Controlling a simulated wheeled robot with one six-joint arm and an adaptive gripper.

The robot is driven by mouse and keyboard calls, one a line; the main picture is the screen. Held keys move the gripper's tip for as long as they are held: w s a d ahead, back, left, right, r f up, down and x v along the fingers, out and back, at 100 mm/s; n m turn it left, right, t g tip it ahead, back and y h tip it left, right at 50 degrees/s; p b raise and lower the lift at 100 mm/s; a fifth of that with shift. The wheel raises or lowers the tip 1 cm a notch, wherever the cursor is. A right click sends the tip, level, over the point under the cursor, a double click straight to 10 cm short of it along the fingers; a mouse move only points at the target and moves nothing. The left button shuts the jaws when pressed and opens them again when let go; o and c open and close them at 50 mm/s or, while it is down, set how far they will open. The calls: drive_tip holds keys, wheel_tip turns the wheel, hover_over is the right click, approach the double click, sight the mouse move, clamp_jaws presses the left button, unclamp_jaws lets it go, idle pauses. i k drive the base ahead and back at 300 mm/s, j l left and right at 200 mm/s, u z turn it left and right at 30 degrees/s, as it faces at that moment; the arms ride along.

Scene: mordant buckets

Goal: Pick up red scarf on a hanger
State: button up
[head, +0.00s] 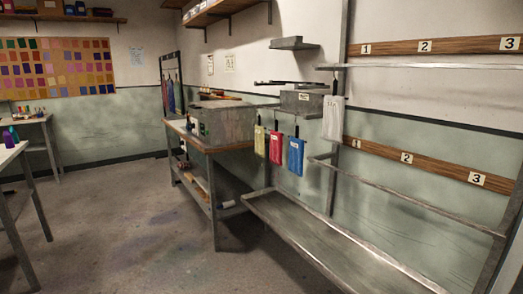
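A red scarf on a hanger (276,149) hangs in the middle of the head view, between a yellow scarf (260,141) and a blue scarf (296,157). It hangs straight down below a grey box, clear of the floor. What its hanger hooks onto is too small to make out. A white scarf (333,118) hangs higher, to the right. My gripper is not in view.
A workbench (226,146) with a grey tank (222,124) stands left of the scarves. A long metal trough (330,245) runs low below them to the right. Numbered rails (440,47) line the right wall. The floor (110,225) at left is clear.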

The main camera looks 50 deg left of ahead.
sight(276, 137)
drive_tip(key=j+u, duration=0.15)
drive_tip(key=u, duration=0.25)
drive_tip(key=j+u, duration=0.1)
drive_tip(key=u, duration=0.25)
drive_tip(key=i+j+u, duration=0.1)
drive_tip(key=u, duration=0.3)
drive_tip(key=i+j, duration=0.8)
drive_tip(key=j, duration=0.15)
drive_tip(key=i+j, duration=1.65)
drive_tip(key=j, duration=0.25)
